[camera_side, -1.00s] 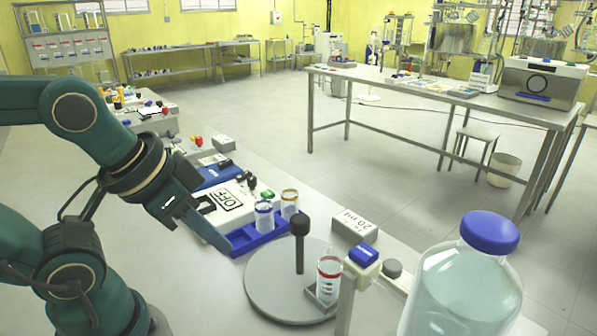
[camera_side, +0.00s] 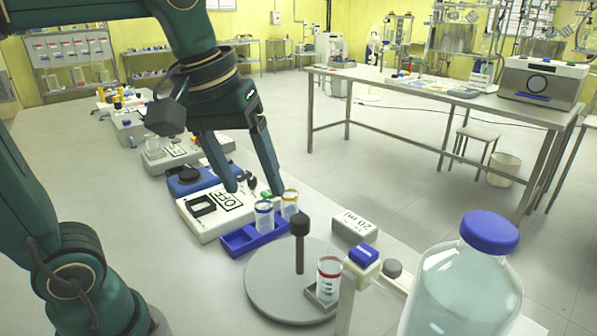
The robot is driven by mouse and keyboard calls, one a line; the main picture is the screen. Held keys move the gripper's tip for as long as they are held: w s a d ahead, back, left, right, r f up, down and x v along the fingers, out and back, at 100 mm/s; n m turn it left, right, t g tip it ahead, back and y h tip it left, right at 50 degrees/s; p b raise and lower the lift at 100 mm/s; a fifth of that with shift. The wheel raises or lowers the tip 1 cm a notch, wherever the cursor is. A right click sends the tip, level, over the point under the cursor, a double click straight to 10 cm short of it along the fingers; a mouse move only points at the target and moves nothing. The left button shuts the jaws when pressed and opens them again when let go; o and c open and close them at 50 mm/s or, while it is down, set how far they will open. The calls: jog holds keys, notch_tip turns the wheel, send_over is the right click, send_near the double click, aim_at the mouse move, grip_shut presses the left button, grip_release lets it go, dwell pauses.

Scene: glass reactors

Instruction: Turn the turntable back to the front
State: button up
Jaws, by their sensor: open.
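The turntable is a grey round disc (camera_side: 268,292) on the bench, low in the middle of the view. A dark upright post with a thick black knob (camera_side: 299,224) rises from it. A clear vial with red marks (camera_side: 329,277) stands in a small grey holder on the disc's right side. My gripper (camera_side: 254,190) is open and empty, fingers pointing down, above the white device with the OFF label (camera_side: 222,203) and the blue rack. It is up and to the left of the knob and apart from it.
The blue rack (camera_side: 240,243) holds two vials, one blue-ringed (camera_side: 264,217) and one yellow-ringed (camera_side: 290,203), close to my fingers. A grey "20 ml" block (camera_side: 354,227) lies behind the disc. A stand with a blue cap (camera_side: 363,256) and a large blue-capped bottle (camera_side: 466,285) stand at right.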

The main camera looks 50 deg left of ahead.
jog(key=n+g, duration=0.2)
send_near(300, 218)
jog(key=f, duration=0.1)
jog(key=w+f+g, duration=0.1)
jog(key=shift+w+f+n, duration=0.1)
jog(key=shift+f+n, duration=0.2)
jog(key=shift+f, duration=3.2)
grip_shut()
jog(key=shift+r, duration=0.1)
